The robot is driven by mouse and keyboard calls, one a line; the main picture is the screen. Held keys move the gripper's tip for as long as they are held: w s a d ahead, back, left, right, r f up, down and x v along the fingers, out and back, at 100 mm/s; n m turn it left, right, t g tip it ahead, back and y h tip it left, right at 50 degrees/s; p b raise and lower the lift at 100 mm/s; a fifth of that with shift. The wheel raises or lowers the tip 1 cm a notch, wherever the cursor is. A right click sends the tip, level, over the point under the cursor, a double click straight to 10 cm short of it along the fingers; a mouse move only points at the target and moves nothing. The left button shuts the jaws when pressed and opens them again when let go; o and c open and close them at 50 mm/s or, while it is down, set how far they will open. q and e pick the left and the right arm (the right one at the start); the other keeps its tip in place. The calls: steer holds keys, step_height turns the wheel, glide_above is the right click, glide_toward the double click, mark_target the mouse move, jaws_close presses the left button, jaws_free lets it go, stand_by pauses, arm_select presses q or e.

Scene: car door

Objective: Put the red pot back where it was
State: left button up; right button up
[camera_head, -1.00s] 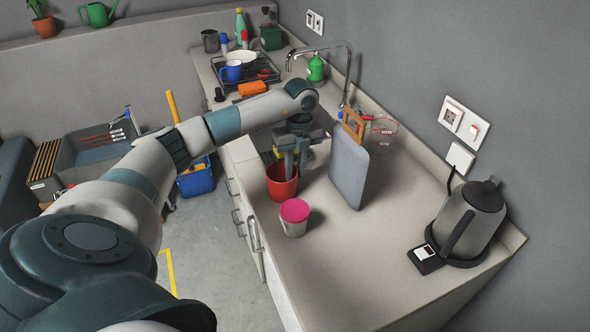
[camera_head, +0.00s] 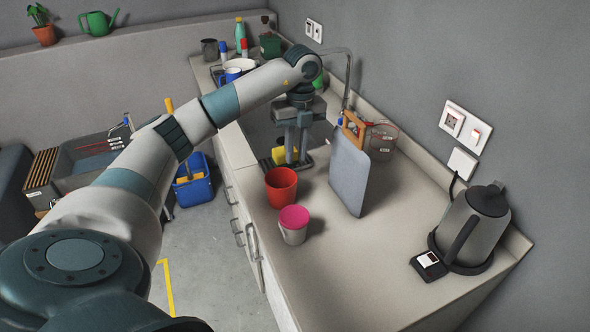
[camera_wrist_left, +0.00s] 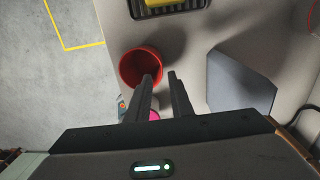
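The red pot (camera_head: 281,188) stands upright on the counter near its front edge, beside a pale cup with a pink top (camera_head: 293,224). My right gripper does not show.
A grey cutting board (camera_head: 349,174) stands upright right of the pot. The sink with a yellow sponge (camera_head: 284,154) lies behind. A kettle (camera_head: 471,230) stands at the right. The counter's front middle is clear.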

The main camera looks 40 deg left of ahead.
arm_select(q)
steer(key=shift+r, duration=1.8)
steer(key=shift+r, duration=0.1)
